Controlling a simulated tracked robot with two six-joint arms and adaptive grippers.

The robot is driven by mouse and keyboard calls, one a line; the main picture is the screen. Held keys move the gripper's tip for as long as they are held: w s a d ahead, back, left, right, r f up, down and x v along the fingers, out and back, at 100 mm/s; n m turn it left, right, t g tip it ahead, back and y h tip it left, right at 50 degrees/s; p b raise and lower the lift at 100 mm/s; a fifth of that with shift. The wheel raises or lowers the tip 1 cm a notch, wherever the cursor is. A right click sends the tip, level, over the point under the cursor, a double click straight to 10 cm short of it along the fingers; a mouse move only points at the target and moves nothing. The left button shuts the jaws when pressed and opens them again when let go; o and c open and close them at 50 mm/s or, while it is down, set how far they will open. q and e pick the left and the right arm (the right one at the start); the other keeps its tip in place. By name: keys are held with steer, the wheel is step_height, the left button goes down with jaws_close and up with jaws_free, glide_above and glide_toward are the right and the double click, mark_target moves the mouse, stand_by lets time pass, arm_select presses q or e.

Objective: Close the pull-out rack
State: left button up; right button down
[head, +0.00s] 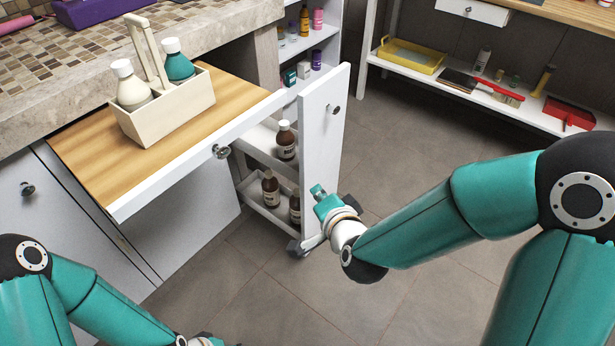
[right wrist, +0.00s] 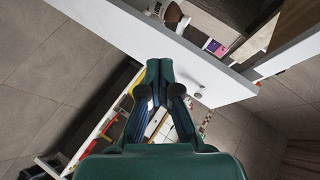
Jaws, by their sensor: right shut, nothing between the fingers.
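The pull-out rack stands open beside the counter, with its tall white front panel (head: 323,125) out from the cabinet. Brown bottles with white caps (head: 286,142) stand on its upper and lower shelves (head: 258,205). A small round knob (head: 336,110) is on the panel's outer face. My right gripper (head: 318,193) is shut and empty, at the lower part of the panel's outer face. In the right wrist view its fingertips (right wrist: 158,66) overlap the edge of the panel (right wrist: 125,30); I cannot tell if they touch. Only a sliver of my left gripper shows at the bottom edge of the head view.
A wooden pull-out board (head: 85,150) juts from the counter left of the rack, bearing a white caddy (head: 175,110) with two bottles. An open shelf unit (head: 305,45) stands behind the rack. A low white shelf (head: 420,85) is at the back right. The floor right of the panel is clear.

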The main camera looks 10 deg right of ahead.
arm_select(q)
step_height(320, 180, down, 13)
steer(key=b, duration=1)
arm_select(e)
step_height(320, 180, up, 3)
steer(key=s+d+m+t+h, duration=0.2)
steer(key=m+t, duration=0.3)
steer(key=m, duration=0.2)
steer(key=p, duration=0.8)
glide_toward(308, 133)
steer(key=w+d, duration=0.2)
steer(key=d, duration=0.1)
steer(key=shift+h, duration=0.4)
steer(key=w+a, duration=0.2)
steer(key=w, duration=0.1)
steer(key=shift+w+a+b, duration=0.1)
steer(key=shift+w+b, duration=0.1)
steer(key=shift+b, duration=0.2)
arm_select(q)
step_height(308, 133, up, 7)
arm_select(e)
steer(key=shift+w+a, duration=0.25)
steer(key=shift+w, duration=0.1)
arm_select(q)
steer(key=shift+r, duration=0.1)
